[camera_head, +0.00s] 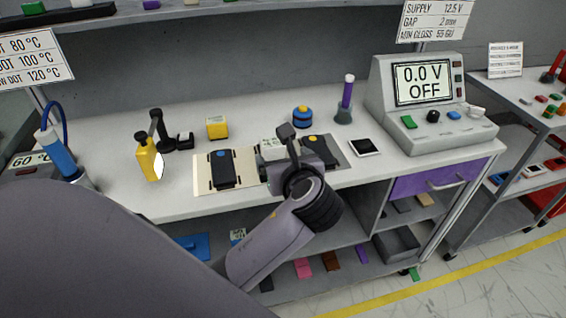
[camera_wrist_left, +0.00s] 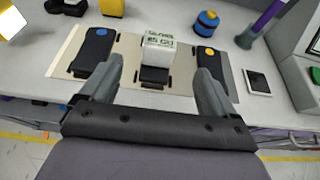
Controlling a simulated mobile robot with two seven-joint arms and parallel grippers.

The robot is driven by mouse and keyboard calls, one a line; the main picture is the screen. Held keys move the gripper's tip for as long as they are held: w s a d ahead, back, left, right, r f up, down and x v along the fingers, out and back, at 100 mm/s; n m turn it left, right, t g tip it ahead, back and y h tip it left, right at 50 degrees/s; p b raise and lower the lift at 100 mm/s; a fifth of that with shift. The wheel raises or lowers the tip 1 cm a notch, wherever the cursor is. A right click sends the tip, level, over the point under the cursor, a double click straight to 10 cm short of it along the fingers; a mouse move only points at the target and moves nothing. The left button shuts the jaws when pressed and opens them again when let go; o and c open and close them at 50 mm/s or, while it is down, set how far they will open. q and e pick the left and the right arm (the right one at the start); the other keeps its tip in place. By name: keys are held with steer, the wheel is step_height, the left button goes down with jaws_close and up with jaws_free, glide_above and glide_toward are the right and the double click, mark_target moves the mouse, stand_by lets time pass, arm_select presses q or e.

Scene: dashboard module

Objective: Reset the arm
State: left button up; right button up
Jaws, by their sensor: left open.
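My left gripper (camera_wrist_left: 157,88) is open in the left wrist view, its two grey fingers spread and empty. In the head view my left gripper (camera_head: 290,142) is over the bench's front part and partly hides that block (camera_head: 270,147). A dark module with a blue dot (camera_head: 222,169) lies left of it, and one with a yellow dot (camera_head: 320,150) lies right. The right gripper is not in view.
A power supply reading 0.0 V OFF (camera_head: 425,90) stands at the bench's right. A yellow bottle-like tool (camera_head: 148,160), a yellow cube (camera_head: 217,127), a blue round item (camera_head: 303,117) and a small dark-screened tablet (camera_head: 364,147) stand around the mat (camera_head: 202,185). The bench's front strip is mostly clear.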

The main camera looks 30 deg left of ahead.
arm_select(q)
steer(key=shift+s+d, duration=0.1)
steer(key=shift+d, duration=0.05)
stand_by(0.6)
steer(key=s+d+f+n+g+h, duration=0.25)
steer(key=s+f+n+h, duration=0.35)
steer(key=s+n, duration=0.6)
steer(key=s+d+f+n+g+h, duration=0.2)
steer(key=s+f+n+g+h, duration=0.15)
steer(key=s+f+n, duration=0.65)
steer(key=w+d+f+n+t+h, duration=0.1)
steer(key=w+d+f+t+h, duration=0.2)
steer(key=w+f+t, duration=0.2)
step_height(320, 180, down, 2)
steer(key=t, duration=0.2)
steer(key=shift+f+n+t, duration=0.25)
steer(key=shift+n+t, duration=0.05)
steer(key=shift+n, duration=0.1)
